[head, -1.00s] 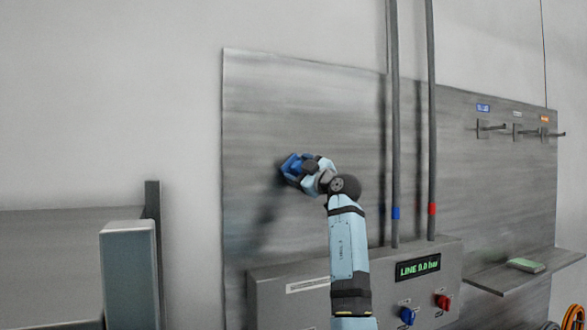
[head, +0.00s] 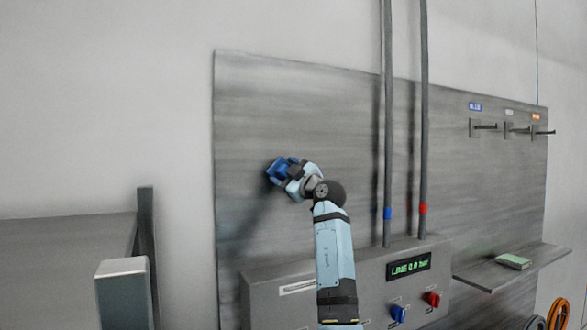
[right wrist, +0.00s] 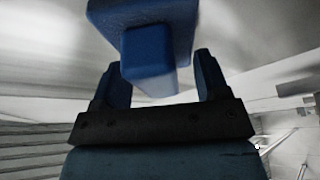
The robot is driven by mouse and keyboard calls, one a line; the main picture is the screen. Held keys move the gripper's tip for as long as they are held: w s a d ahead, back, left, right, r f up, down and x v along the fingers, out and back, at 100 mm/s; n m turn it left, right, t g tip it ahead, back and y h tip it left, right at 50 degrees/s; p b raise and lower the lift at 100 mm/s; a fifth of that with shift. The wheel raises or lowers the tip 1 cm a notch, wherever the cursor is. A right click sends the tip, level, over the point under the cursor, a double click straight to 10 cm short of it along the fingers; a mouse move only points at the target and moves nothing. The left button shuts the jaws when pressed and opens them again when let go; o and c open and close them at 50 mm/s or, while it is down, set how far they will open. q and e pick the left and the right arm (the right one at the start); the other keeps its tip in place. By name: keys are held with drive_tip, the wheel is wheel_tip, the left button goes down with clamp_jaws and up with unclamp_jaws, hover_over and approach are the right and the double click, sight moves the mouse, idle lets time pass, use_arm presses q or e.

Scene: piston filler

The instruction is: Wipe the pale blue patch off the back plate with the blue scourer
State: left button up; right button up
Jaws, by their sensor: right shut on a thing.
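The blue scourer (head: 275,170) is held by my right gripper (head: 287,173) in front of the left part of the grey back plate (head: 300,95). In the right wrist view, the scourer (right wrist: 150,50) has a block-shaped grip between the two fingers of my right gripper (right wrist: 158,65), with its wider pad beyond. I cannot tell whether the pad touches the plate. I see no pale blue patch on the visible plate; the scourer and arm cover part of it. My left gripper is not in view.
A grey control box (head: 270,305) with a green display (head: 408,267), a blue knob (head: 398,313) and a red knob (head: 432,299) stands below. Two vertical pipes (head: 386,120) rise right of my arm. Hooks (head: 484,127) and a shelf (head: 490,275) with a green block (head: 512,261) are further right.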

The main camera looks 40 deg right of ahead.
drive_tip(key=shift+a, duration=0.3)
drive_tip(key=shift+s, duration=0.1)
drive_tip(key=shift+s+a+p, duration=0.15)
drive_tip(key=shift+s+a, duration=0.15)
drive_tip(key=shift+s, duration=0.6)
drive_tip(key=shift+s+a+p, duration=0.15)
drive_tip(key=shift+s+a, duration=0.1)
drive_tip(key=shift+s, duration=0.7)
drive_tip(key=shift+s+a+p, duration=0.15)
drive_tip(key=shift+s+a, duration=0.15)
drive_tip(key=shift+s, duration=0.6)
drive_tip(key=shift+s+a, duration=0.25)
drive_tip(key=shift+s, duration=0.5)
drive_tip(key=shift+s+a, duration=0.2)
drive_tip(key=shift+s, duration=0.5)
